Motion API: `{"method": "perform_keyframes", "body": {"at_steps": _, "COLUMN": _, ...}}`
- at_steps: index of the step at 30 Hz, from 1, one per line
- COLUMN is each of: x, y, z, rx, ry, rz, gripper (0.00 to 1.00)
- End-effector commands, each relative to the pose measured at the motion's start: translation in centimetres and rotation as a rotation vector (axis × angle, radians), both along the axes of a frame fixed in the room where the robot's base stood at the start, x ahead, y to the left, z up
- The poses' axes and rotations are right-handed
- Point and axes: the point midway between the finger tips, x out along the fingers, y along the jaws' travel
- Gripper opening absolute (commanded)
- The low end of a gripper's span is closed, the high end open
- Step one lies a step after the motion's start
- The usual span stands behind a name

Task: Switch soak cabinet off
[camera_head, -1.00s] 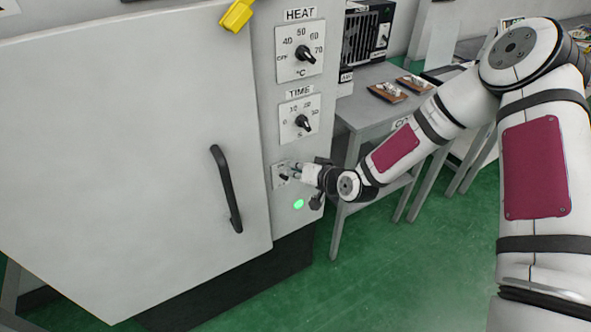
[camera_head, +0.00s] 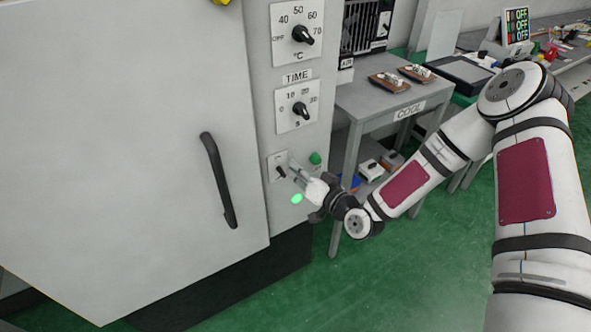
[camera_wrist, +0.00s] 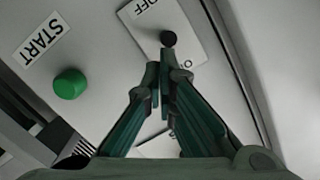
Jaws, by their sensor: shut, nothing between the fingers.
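The soak cabinet (camera_head: 120,150) is a large pale grey box with a black door handle (camera_head: 218,180). Its small switch plate (camera_head: 272,174) sits low on the right-hand panel and carries a dark toggle lever (camera_head: 281,172). In the wrist view the plate (camera_wrist: 190,48) reads OFF near the top, with a partly hidden label at the other end. The lever's round black end (camera_wrist: 168,38) lies just beyond the fingertips. My gripper (camera_head: 292,163) is shut and empty, close to the plate's right side; it also shows in the wrist view (camera_wrist: 162,72). Contact with the lever cannot be told.
A green START button (camera_wrist: 70,84) sits beside the plate, and a green light (camera_head: 296,198) glows below it. HEAT (camera_head: 302,36) and TIME (camera_head: 300,110) dials are above. A grey table (camera_head: 385,100) labelled COOL stands right. Green floor (camera_head: 400,270) is open in front.

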Motion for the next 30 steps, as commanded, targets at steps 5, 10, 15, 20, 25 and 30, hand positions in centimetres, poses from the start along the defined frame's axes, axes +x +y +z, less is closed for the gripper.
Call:
{"method": "perform_keyframes", "body": {"at_steps": 5, "x": -0.2, "y": -0.1, "z": -0.9, "rx": -0.001, "ry": 0.003, "rz": 0.001, "gripper": 0.0}}
{"method": "perform_keyframes", "body": {"at_steps": 10, "x": -0.2, "y": -0.1, "z": -0.8, "rx": -0.001, "ry": 0.003, "rz": 0.001, "gripper": 0.0}}
{"method": "perform_keyframes", "body": {"at_steps": 15, "x": -0.5, "y": -0.4, "z": -0.8, "rx": -0.002, "ry": 0.004, "rz": 0.0, "gripper": 0.0}}
{"method": "perform_keyframes", "body": {"at_steps": 20, "x": -2.0, "y": -1.8, "z": -0.7, "rx": -0.003, "ry": 0.006, "rz": -0.002, "gripper": 0.0}}
{"method": "perform_keyframes", "body": {"at_steps": 25, "x": -4.6, "y": -4.1, "z": -0.3, "rx": -0.002, "ry": 0.006, "rz": -0.002, "gripper": 0.0}}
{"method": "perform_keyframes", "body": {"at_steps": 30, "x": -7.0, "y": -6.3, "z": 0.1, "rx": -0.003, "ry": 0.004, "rz": -0.002, "gripper": 0.0}}
